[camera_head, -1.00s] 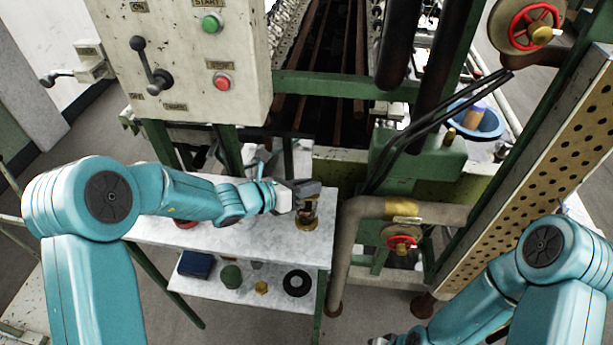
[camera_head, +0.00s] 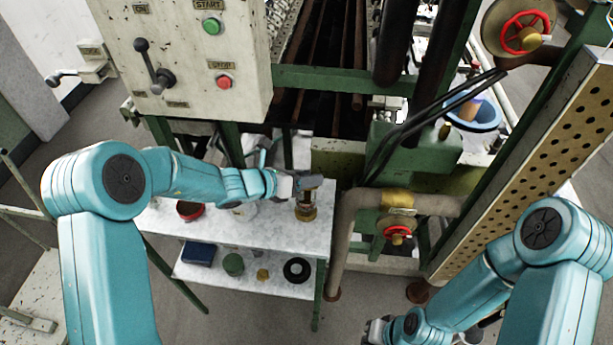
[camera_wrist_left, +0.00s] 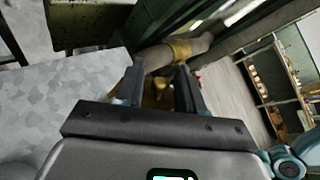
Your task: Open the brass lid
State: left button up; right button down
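A small brass-coloured vessel (camera_head: 306,212) stands upright near the right end of the white marbled shelf top. Its lid is too small and too covered by my gripper to make out clearly. My left gripper (camera_head: 308,183) is at the vessel's top, coming in from the left. In the left wrist view its two fingers (camera_wrist_left: 161,88) stand apart, with a brass-coloured part (camera_wrist_left: 162,92) showing in the gap. I cannot tell whether they touch it. My right gripper (camera_head: 376,331) is low at the bottom edge, partly hidden, its fingers unclear.
A red round dish (camera_head: 189,209) sits on the shelf top (camera_head: 270,236). The lower shelf holds a blue box (camera_head: 199,253), a green item (camera_head: 233,265) and a black ring (camera_head: 297,270). A thick pipe (camera_head: 340,245) with a red valve wheel (camera_head: 398,233) stands close right.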

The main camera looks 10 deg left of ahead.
pick_arm(q)
jog(key=shift+r, duration=0.1)
jog(key=b+v, duration=0.2)
jog(key=v, duration=1.4)
jog(key=shift+o, duration=0.4)
